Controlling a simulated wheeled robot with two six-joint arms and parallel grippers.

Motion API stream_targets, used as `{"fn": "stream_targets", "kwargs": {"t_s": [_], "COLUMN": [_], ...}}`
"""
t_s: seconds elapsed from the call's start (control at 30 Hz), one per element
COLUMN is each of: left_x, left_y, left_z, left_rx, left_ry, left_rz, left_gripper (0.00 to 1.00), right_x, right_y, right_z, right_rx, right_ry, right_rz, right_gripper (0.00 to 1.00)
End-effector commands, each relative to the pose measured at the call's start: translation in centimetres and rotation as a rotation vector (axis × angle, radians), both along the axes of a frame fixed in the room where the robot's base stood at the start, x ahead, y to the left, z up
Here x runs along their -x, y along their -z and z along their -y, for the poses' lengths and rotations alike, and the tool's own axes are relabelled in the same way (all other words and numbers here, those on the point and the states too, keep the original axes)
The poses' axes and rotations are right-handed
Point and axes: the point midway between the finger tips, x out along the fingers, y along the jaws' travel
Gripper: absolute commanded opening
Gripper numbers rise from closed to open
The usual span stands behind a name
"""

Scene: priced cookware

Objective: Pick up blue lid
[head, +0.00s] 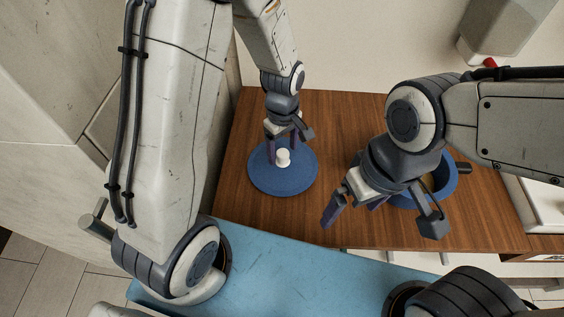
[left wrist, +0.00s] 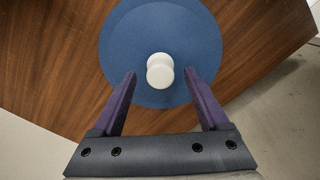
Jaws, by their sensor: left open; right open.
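The blue lid (head: 262,182) is a round disc with a white knob (head: 283,157), lying flat on the left part of the wooden table. In the left wrist view the lid (left wrist: 130,45) lies below my left gripper (left wrist: 160,80), with the white knob (left wrist: 160,72) centred between the fingertips. My right gripper (head: 348,212) is open and empty over the table, in front of the blue pot.
A blue pot (head: 447,185) stands on the right of the wooden table (head: 335,115), partly hidden by my right gripper. A white object (head: 540,205) is at the right edge. Bare table lies between lid and pot.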

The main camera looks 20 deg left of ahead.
Motion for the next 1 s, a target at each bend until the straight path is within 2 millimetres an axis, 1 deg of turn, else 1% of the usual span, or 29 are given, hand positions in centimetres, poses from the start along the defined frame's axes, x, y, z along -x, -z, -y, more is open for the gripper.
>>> {"fn": "stream_targets", "kwargs": {"t_s": [0.03, 0.13, 0.23, 0.43, 0.47, 0.5, 0.57, 0.6, 0.63, 0.87, 1.0], "left_x": [0.2, 0.2, 0.1, 0.1, 0.1, 0.1, 0.1, 0.1, 0.1, 0.1, 0.0], "left_y": [0.9, 2.0, 2.4, 2.4, 2.4, 2.4, 2.4, 2.4, 2.4, 2.3, 1.5], "left_z": [0.0, 0.0, 0.0, 0.0, 0.0, 0.0, 0.0, 0.0, 0.0, 0.0, 0.0], "left_rx": [-0.002, -0.001, -0.001, 0.000, 0.000, 0.000, 0.000, 0.000, 0.000, 0.001, 0.001], "left_ry": [0.000, 0.000, 0.000, 0.000, 0.000, 0.000, 0.000, 0.000, 0.000, 0.001, 0.001], "left_rz": [-0.006, -0.003, -0.001, 0.000, 0.000, 0.000, 0.000, 0.000, 0.000, 0.001, 0.004], "left_gripper": [0.77, 0.77, 0.77, 0.77, 0.66, 0.51, 0.28, 0.12, 0.01, 0.00, 0.00], "right_x": [0.0, 0.0, 0.0, 0.0, 0.0, 0.0, 0.0, 0.0, 0.0, 0.0, 0.0], "right_y": [0.0, 0.0, 0.0, 0.0, 0.0, 0.0, 0.0, 0.0, 0.0, 0.0, 0.0], "right_z": [0.0, 0.0, 0.0, 0.0, 0.0, 0.0, 0.0, 0.0, 0.0, 0.0, 0.0], "right_rx": [0.000, 0.000, 0.000, 0.000, 0.000, 0.000, 0.000, 0.000, 0.000, 0.000, 0.000], "right_ry": [0.000, 0.000, 0.000, 0.000, 0.000, 0.000, 0.000, 0.000, 0.000, 0.000, 0.000], "right_rz": [0.000, 0.000, 0.000, 0.000, 0.000, 0.000, 0.000, 0.000, 0.000, 0.000, 0.000], "right_gripper": [1.00, 1.00, 1.00, 1.00, 1.00, 1.00, 1.00, 1.00, 1.00, 1.00, 1.00]}}
